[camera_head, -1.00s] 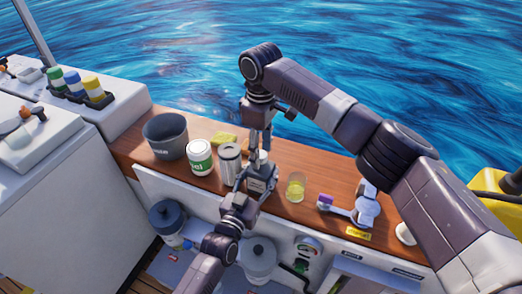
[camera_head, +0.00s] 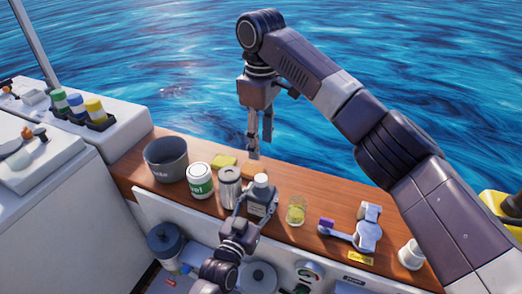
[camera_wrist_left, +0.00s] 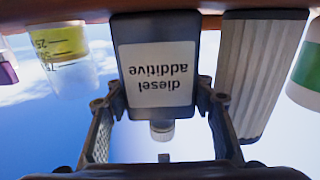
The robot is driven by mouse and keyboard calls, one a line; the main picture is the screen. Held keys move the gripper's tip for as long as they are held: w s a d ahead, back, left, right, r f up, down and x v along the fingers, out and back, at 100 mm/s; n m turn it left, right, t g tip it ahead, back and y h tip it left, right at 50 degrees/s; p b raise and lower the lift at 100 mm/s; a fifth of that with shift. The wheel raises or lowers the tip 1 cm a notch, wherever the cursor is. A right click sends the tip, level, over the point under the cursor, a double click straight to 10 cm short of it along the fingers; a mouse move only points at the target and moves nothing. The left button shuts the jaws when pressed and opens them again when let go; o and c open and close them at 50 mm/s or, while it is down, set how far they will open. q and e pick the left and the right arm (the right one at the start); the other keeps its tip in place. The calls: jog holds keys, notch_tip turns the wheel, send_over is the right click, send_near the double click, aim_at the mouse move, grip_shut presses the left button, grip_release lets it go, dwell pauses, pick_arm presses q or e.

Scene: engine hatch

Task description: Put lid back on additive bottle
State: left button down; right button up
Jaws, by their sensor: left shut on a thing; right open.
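The additive bottle (camera_head: 261,204), a dark grey block-shaped bottle, stands on the wooden counter. In the left wrist view the bottle (camera_wrist_left: 157,60) appears upside down, with its "diesel additive" label facing me. A white lid (camera_head: 261,180) sits on the bottle's top; in the left wrist view the lid (camera_wrist_left: 162,130) is at the neck. I cannot tell how tightly it is seated. My left gripper (camera_head: 257,207) is shut on the bottle, one finger on each side. My right gripper (camera_head: 261,142) is open and empty, above and behind the bottle, apart from the lid.
A measuring cup (camera_head: 296,211) with yellow liquid stands to the right. A yellow sponge (camera_head: 223,161) lies behind. Water lies beyond the counter.

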pick_arm(q)
jog(key=c, duration=0.8)
grip_release()
jog(key=v, duration=1.2)
jog(key=shift+f, duration=0.1)
